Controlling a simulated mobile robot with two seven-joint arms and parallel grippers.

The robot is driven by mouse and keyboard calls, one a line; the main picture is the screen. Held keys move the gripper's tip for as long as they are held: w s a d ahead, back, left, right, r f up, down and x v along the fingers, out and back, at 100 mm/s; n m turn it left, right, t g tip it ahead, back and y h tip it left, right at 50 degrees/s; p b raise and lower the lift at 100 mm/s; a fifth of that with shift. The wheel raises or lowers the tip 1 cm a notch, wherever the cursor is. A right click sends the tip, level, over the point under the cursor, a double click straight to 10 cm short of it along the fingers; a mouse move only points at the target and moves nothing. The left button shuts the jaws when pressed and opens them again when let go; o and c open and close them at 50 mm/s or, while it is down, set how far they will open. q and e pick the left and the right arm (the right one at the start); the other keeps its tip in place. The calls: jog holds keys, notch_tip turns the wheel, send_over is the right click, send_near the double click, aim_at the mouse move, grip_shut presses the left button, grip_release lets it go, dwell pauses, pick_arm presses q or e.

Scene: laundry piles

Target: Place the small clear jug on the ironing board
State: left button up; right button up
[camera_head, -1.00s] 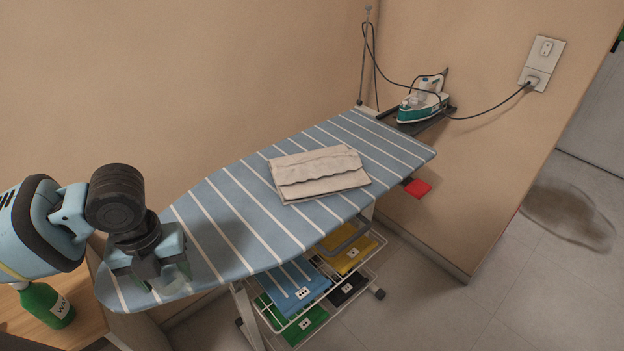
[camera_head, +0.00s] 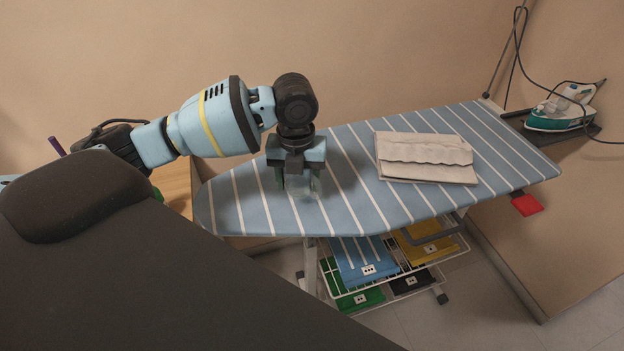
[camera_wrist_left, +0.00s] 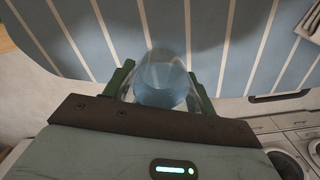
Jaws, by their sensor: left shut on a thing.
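My left gripper (camera_head: 300,190) is over the left part of the blue striped ironing board (camera_head: 235,205), pointing down. It is shut on the small clear jug (camera_head: 301,194), which is see-through and faint against the board. In the left wrist view the jug (camera_wrist_left: 162,80) sits between the two green fingers, with the striped board (camera_wrist_left: 110,35) behind it. I cannot tell whether the jug's base touches the board. My right gripper is not in view.
A folded beige cloth (camera_head: 425,158) lies on the board right of my gripper. A white and teal iron (camera_head: 560,110) stands on a rest at the board's right end. A wire rack with folded clothes (camera_head: 365,258) is underneath. Bare board lies around my gripper.

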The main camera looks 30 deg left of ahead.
aim_at(310, 171)
pick_arm(q)
jog(key=shift+w+d+f, duration=0.1)
jog(key=shift+w+d, duration=0.05)
jog(key=shift+w, duration=0.7)
jog(key=shift+w+d+f, duration=0.1)
jog(key=shift+w, duration=0.7)
jog(key=shift+w, duration=0.3)
notch_tip(310, 171, down, 3)
jog(key=shift+w+f, duration=0.1)
jog(key=shift+f, duration=0.1)
jog(key=shift+f, duration=0.1)
jog(key=shift+f, duration=0.1)
jog(key=o, duration=1)
